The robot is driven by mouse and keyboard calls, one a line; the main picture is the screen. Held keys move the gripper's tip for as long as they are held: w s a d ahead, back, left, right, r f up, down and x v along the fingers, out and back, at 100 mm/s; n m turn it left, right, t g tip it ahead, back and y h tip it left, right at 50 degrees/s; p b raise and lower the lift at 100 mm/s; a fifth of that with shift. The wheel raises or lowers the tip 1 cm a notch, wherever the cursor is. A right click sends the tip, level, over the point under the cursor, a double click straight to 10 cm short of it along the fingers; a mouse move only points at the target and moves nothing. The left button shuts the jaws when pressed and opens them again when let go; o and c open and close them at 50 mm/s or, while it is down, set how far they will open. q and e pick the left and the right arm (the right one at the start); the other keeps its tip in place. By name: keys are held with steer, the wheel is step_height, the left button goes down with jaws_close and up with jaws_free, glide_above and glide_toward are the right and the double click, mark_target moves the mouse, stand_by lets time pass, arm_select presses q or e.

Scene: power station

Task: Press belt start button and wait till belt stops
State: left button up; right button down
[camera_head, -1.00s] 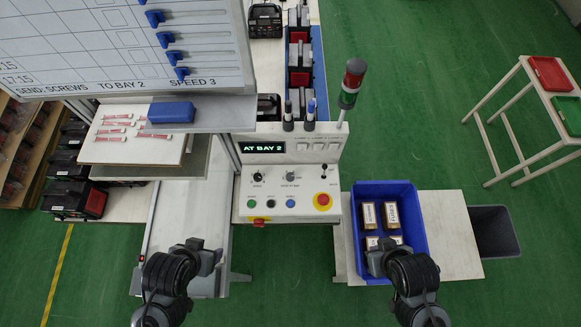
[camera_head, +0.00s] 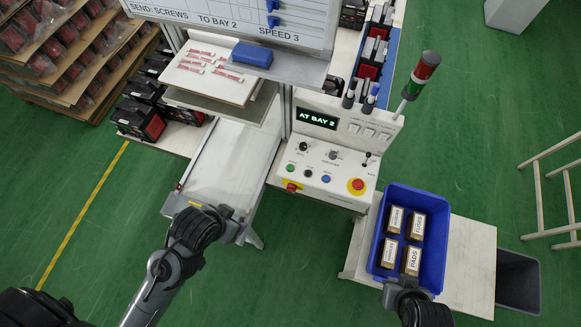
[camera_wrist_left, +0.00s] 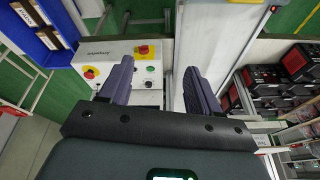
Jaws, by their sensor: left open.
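The white control panel (camera_head: 325,150) stands right of the belt, and its display (camera_head: 317,118) reads "AT BAY 2". On its sloped face are a green button (camera_head: 290,168), a black button (camera_head: 308,173), a blue button (camera_head: 326,178) and a red stop knob on yellow (camera_head: 357,185). The pale belt (camera_head: 235,150) looks empty. My left gripper (camera_head: 232,222) is over the belt's near end, apart from the panel. In the left wrist view its open fingers (camera_wrist_left: 157,84) are empty, with the panel (camera_wrist_left: 118,50) beyond. My right gripper (camera_head: 405,290) is by the blue bin's near edge; its fingers are unclear.
A blue bin (camera_head: 441,215) with labelled boxes stands right of the panel on a white table (camera_head: 468,250). A shelf (camera_head: 215,80) with red-and-white strips overhangs the belt. A signal lamp (camera_head: 424,68) rises at the panel's back right. Green floor lies in front.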

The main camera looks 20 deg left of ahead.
arm_select(q)
steer(key=shift+s+d, duration=0.1)
steer(key=shift+d, duration=0.05)
steer(key=c, duration=0.6)
steer(key=shift+f, duration=0.1)
jaws_close()
stand_by(0.7)
